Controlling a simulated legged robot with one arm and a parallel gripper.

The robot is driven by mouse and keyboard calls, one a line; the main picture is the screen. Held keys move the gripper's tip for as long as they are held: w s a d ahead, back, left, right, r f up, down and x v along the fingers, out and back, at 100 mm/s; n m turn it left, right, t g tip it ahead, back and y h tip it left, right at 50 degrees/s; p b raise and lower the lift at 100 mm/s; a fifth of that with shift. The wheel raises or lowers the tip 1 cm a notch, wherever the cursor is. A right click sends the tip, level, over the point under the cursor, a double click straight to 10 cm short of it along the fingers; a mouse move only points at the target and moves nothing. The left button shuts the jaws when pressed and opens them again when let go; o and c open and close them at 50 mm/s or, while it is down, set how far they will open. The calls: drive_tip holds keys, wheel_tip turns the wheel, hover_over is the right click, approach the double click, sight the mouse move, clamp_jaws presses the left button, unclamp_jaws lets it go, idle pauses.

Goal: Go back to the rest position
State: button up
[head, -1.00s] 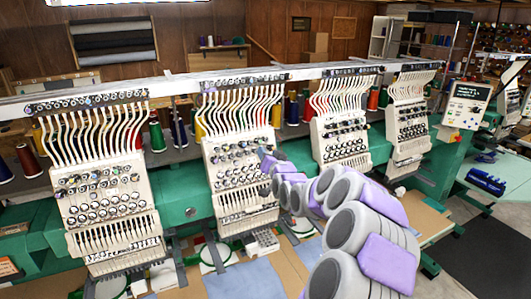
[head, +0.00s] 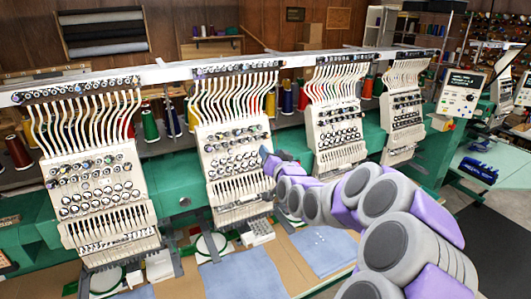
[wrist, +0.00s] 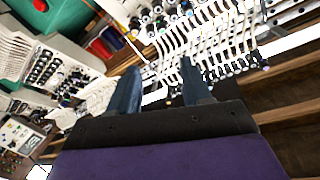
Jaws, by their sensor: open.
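My gripper (head: 268,160) is at the end of my grey and purple arm, in front of the second embroidery head (head: 232,150) from the left in the head view. In the wrist view my gripper (wrist: 160,92) shows two blue-grey fingers standing apart, with nothing between them. White thread tubes and parts of a machine head (wrist: 190,35) fill the view behind the fingers. I cannot tell the exact gap between the gripper and the machine head.
The embroidery machine has several white heads, such as the leftmost (head: 95,185), on a green body (head: 180,205). Blue cloth pieces (head: 245,278) lie on the tan table below. A control panel (head: 460,95) stands at the right. Dark floor (head: 500,240) is clear at the lower right.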

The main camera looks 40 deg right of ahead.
drive_tip(key=s+a+f+n+g+y+b, duration=0.35)
drive_tip(key=a+f, duration=0.45)
drive_tip(key=a, duration=0.4)
drive_tip(key=s+a+f+n+g+y+b, duration=0.3)
drive_tip(key=a+f+g+b, duration=0.15)
drive_tip(key=a+f, duration=0.6)
drive_tip(key=s+a+f+n+g+b, duration=0.1)
drive_tip(key=s+a+f+g+b, duration=0.2)
drive_tip(key=s, duration=0.7)
drive_tip(key=s+a+f+n+g+b, duration=0.1)
drive_tip(key=s+a+f+g+b, duration=0.2)
drive_tip(key=s+a, duration=0.3)
drive_tip(key=s+a+f+n+g+b, duration=0.1)
drive_tip(key=s+a+f+g+b, duration=0.2)
drive_tip(key=s, duration=1.2)
drive_tip(key=shift+a+f+g, duration=0.35)
drive_tip(key=shift+a+g, duration=0.15)
drive_tip(key=shift+a, duration=0.65)
